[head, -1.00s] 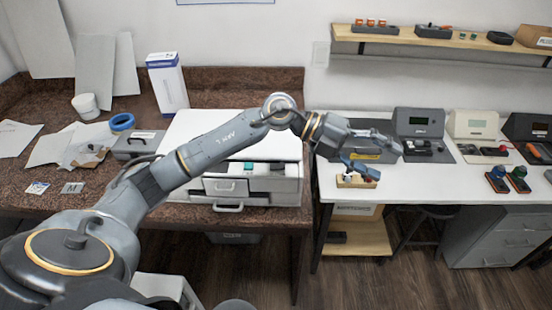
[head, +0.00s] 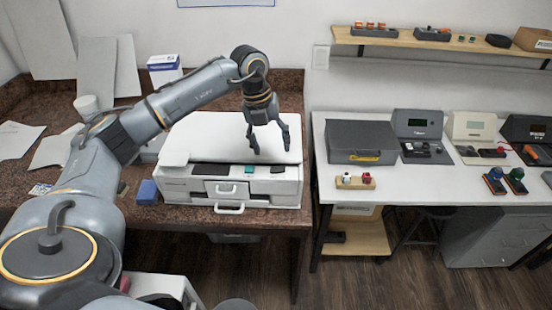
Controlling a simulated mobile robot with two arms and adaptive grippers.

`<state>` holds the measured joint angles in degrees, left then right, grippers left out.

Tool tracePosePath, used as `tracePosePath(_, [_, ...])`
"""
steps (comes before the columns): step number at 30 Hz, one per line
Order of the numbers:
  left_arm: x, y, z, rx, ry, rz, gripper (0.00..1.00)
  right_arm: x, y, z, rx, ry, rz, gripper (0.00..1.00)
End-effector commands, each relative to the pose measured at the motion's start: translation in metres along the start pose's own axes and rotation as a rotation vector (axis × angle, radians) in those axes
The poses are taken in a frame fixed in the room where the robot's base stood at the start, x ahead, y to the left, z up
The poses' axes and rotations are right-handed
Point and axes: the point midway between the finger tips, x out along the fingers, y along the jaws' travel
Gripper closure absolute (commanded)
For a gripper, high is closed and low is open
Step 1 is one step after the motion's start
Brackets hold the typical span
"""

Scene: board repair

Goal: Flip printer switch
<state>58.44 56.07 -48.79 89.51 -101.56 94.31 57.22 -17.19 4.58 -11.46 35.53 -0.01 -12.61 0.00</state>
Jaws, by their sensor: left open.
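The white printer (head: 190,187) sits on the brown counter, with a flat white top and a dark strip along its front. A teal button or switch (head: 249,170) is on that strip, with a darker one (head: 278,169) to its right. I cannot tell what position either is in. My left gripper (head: 271,149) is open and empty, its fingers pointing down over the right part of the printer, just behind the strip. I cannot tell whether the fingertips touch the top. My right gripper is out of view.
A blue block (head: 147,191) lies left of the printer. A wooden shelf (head: 450,41) hangs above the bench.

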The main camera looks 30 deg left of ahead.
Motion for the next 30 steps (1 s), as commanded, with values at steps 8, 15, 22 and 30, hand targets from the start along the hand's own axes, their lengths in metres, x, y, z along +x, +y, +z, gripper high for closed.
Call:
tracePosePath(8, [0.050,-0.001,-0.001,0.000,0.004,0.000,0.38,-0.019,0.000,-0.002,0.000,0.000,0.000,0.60])
tracePosePath(15, [0.069,-0.001,0.000,0.001,0.001,-0.001,0.38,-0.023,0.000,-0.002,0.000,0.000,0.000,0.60])
tracePosePath(22, [0.070,-0.001,0.000,0.001,0.000,-0.002,0.38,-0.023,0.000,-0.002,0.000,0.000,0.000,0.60])
tracePosePath(30, [0.070,-0.001,0.000,0.001,0.000,-0.002,0.85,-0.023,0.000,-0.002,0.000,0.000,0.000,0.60])
